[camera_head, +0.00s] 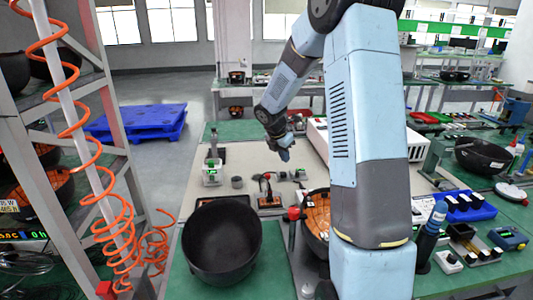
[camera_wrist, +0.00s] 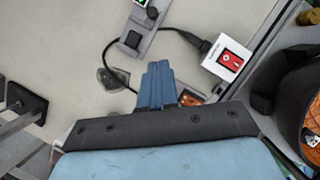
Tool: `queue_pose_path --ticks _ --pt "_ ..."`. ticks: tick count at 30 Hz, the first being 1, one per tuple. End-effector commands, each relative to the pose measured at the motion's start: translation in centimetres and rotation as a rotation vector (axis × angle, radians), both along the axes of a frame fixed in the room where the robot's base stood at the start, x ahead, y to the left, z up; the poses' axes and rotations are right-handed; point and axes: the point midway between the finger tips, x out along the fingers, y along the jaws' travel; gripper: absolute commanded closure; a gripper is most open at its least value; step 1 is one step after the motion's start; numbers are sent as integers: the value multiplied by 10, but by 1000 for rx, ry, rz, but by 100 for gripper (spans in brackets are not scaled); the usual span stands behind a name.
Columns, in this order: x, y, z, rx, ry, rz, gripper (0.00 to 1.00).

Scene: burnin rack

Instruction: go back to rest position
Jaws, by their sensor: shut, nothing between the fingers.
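My gripper (camera_head: 285,152) hangs in the air above the workbench in the head view, at the end of my bent blue-grey arm. It points down toward the beige bench top. In the wrist view my gripper (camera_wrist: 157,84) shows as blue fingers pressed together, with nothing between them. Below it lie a white box with a red switch (camera_wrist: 231,59) and a grey strip with a black knob (camera_wrist: 135,38). My gripper is apart from these things, as far as the views show.
A black bowl (camera_head: 222,243) stands on the green mat at the front. An orange-lined bowl (camera_head: 317,214) is partly behind my arm. A metal rack with a coiled orange hose (camera_head: 112,218) stands at the left. A blue pallet (camera_head: 140,122) lies on the floor behind.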

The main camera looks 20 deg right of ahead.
Motion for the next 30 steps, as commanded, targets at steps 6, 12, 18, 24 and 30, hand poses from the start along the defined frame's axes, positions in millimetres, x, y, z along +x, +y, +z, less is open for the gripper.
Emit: queue_pose_path --ticks 6,12,18,24,30 --pt "-5 2 9 4 -14 -29 100" --pt "-33 13 50 35 -102 -204 100" --pt "-75 28 95 96 -216 -442 100" --pt "-121 43 133 177 -322 -680 100" --pt "-168 57 162 279 -420 -916 100"
